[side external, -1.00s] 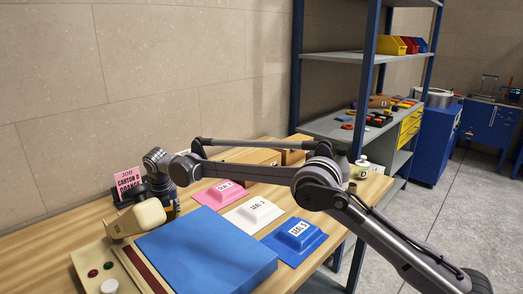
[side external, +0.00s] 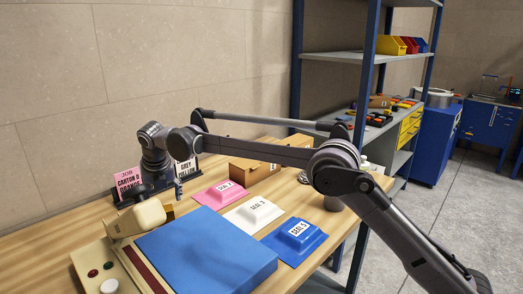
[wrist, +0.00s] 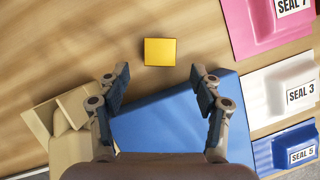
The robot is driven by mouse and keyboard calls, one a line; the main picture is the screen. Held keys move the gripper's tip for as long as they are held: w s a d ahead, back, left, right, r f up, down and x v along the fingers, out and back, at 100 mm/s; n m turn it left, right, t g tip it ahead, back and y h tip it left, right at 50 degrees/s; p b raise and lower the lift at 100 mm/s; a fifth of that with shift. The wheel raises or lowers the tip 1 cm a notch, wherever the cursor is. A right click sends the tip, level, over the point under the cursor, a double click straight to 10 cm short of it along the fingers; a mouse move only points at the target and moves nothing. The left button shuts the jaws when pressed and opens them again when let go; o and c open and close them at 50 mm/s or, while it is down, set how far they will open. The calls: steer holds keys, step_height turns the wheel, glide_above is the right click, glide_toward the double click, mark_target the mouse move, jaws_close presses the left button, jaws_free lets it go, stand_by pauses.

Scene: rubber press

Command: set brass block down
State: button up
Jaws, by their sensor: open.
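The brass block (wrist: 160,52) is a yellow square in the wrist view, on the bare wooden table, just beyond my fingertips. My gripper (wrist: 160,80) is open and empty, its two fingers spread wide with a gap between them and the block. In the side view my gripper (side external: 178,186) hangs behind the cream press, partly hidden by my wrist. The block cannot be made out in the side view.
A blue press pad (side external: 205,250) lies in front, beside the cream press handle (side external: 140,218). Pink (side external: 218,194), white (side external: 253,214) and blue (side external: 295,240) seal pieces stand to the right. Cartons (side external: 252,172) and job signs (side external: 128,181) stand behind. Wood around the block is clear.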

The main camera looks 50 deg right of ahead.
steer(key=s+d+r+m+t+y, duration=0.1)
steer(key=s+d+r+m, duration=0.4)
steer(key=s+m, duration=0.35)
steer(key=s+d+r+m, duration=0.5)
steer(key=s+d+m, duration=0.15)
steer(key=s, duration=0.25)
steer(key=s+d+f+m, duration=0.1)
steer(key=s+f+m, duration=0.2)
steer(key=s+m, duration=0.2)
steer(key=s+d+f+m+t, duration=0.1)
steer(key=s+d+f+m, duration=0.1)
steer(key=s+m, duration=0.4)
steer(key=s+d+f+m+t, duration=0.1)
steer(key=s+f+m, duration=0.4)
steer(key=s, duration=0.4)
steer(key=shift+s+d+y, duration=0.25)
steer(key=shift+d+y, duration=0.05)
steer(key=shift+y, duration=0.1)
steer(key=shift+f, duration=0.1)
